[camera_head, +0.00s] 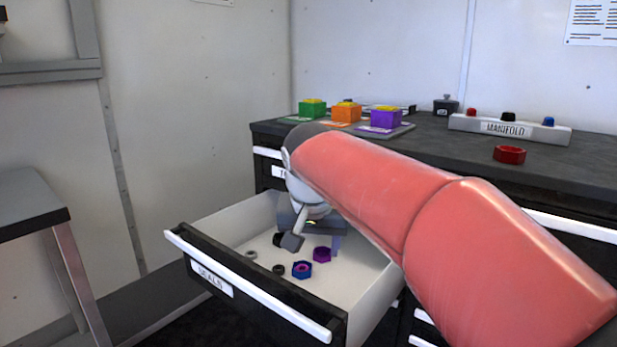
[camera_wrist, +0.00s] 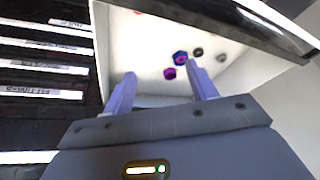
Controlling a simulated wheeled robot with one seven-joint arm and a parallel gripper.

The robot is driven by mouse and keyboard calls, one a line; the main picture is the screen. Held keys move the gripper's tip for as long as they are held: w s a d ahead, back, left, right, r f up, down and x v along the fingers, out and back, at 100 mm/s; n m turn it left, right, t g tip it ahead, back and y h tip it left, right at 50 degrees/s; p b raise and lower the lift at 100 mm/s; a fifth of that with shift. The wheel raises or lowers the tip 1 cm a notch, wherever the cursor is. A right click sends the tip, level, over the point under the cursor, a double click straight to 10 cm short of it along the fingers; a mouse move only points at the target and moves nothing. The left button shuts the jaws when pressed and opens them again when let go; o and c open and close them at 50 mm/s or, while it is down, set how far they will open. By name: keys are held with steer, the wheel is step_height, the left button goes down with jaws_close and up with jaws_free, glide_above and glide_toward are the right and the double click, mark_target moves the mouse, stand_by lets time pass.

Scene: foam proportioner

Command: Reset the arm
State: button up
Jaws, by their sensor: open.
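My red arm reaches from the right over an open drawer (camera_head: 365,280) labelled SEALS. My gripper (camera_head: 315,243) is over the drawer's interior, pointing down. My arm hides part of the drawer's back.
Small grey and black rings (camera_head: 279,269) lie in the drawer. On the dark counter stand green (camera_head: 312,109), orange (camera_head: 346,112) and purple (camera_head: 385,117) blocks, a MANIFOLD block (camera_head: 508,129) and a red ring (camera_head: 509,154). A grey table (camera_head: 28,205) stands at left.

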steer(key=shift+y, duration=0.3)
steer(key=s+d, duration=0.2)
steer(key=s+d+f, duration=0.1)
steer(key=s+d, duration=0.1)
steer(key=s+d+f, duration=0.1)
steer(key=d, duration=0.1)
steer(key=shift+s+d, duration=0.25)
steer(key=shift+s, duration=0.15)
steer(key=s+d+f, duration=0.4)
steer(key=s+f, duration=0.1)
steer(key=s, duration=0.3)
steer(key=s+d+f+n+t+b, duration=0.1)
steer(key=s+d+f, duration=0.3)
steer(key=s+f, duration=0.2)
steer(key=shift+s+f, duration=0.25)
steer(key=shift+s, duration=0.9)
